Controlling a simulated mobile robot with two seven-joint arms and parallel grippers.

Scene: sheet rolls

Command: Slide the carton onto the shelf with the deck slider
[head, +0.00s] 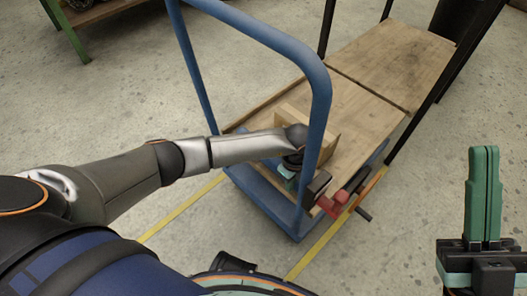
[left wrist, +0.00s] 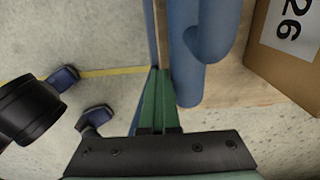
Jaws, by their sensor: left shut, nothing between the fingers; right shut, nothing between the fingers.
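A brown carton (head: 297,122) sits on the wooden deck (head: 350,125) behind the blue handle, partly hidden by my left wrist. In the left wrist view the carton (left wrist: 284,40) is at the upper right, with a white label reading "26". My left gripper (head: 288,180) is low beside the handle, in front of the carton, mostly hidden by my own arm. In its wrist view the green fingers (left wrist: 154,100) are shut and empty, apart from the carton. My right gripper (head: 483,190) is shut and empty at the lower right. The wooden shelf board (head: 395,60) lies beyond the deck.
The blue handle frame (head: 318,85) arches over the near end of the deck. A red part (head: 334,203) with dark pieces sits at the deck's near right corner; I cannot tell its function. Dark posts (head: 452,75) flank the shelf. Yellow lines (head: 180,208) cross the floor, clear at left.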

